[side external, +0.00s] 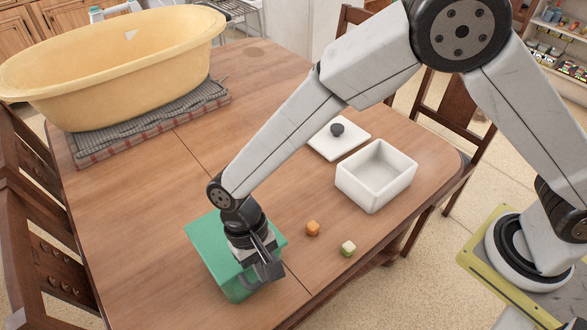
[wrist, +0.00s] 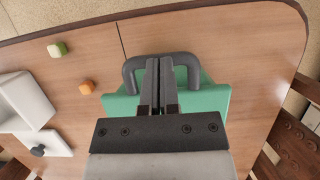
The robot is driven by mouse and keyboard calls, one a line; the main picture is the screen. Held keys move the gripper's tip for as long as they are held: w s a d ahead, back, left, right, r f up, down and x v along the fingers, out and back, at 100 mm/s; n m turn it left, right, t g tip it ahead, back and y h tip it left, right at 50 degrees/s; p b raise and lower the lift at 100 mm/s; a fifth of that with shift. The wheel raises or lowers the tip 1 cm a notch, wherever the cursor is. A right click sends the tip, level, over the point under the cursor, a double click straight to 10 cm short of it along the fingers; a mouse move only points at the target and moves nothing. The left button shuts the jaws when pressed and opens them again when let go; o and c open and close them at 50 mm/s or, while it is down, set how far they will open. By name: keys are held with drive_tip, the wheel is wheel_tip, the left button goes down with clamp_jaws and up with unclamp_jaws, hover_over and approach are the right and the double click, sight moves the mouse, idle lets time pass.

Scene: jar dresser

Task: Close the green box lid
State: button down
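The green box (side external: 236,287) stands near the front edge of the wooden table. Its flat green lid (side external: 205,240) lies over the top, and it also fills the middle of the wrist view (wrist: 212,100). My gripper and wrist hide much of the lid, so I cannot tell whether a gap remains under it. A dark grey U-shaped handle (side external: 270,273) is at the box's front side; it also shows in the wrist view (wrist: 130,72). My gripper (wrist: 161,62) points down at the handle's middle. Its fingers are together, with nothing visible between them, and the tips overlap the handle bar.
An orange cube (side external: 313,228) and a green-white cube (side external: 348,248) lie right of the box. Beyond them are an open white box (side external: 375,172) and its white lid with a dark knob (side external: 338,138). A yellow tub (side external: 110,65) sits on a cloth (side external: 200,95) at the back left.

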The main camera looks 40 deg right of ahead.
drive_tip(key=shift+d, duration=0.1)
drive_tip(key=s+v, duration=0.2)
drive_tip(key=v, duration=1.2)
drive_tip(key=shift+r, duration=0.3)
drive_tip(key=w+d+f+t, duration=0.2)
drive_tip(key=w+d+t, duration=0.1)
drive_tip(key=d, duration=1.2)
drive_tip(key=s+d+f+t, duration=0.1)
drive_tip(key=s+d, duration=0.2)
drive_tip(key=d, duration=0.5)
drive_tip(key=s+d+f+t, duration=0.1)
drive_tip(key=s+d+t, duration=0.1)
drive_tip(key=d, duration=0.6)
drive_tip(key=shift+s+t, duration=0.3)
drive_tip(key=shift+s, duration=0.5)
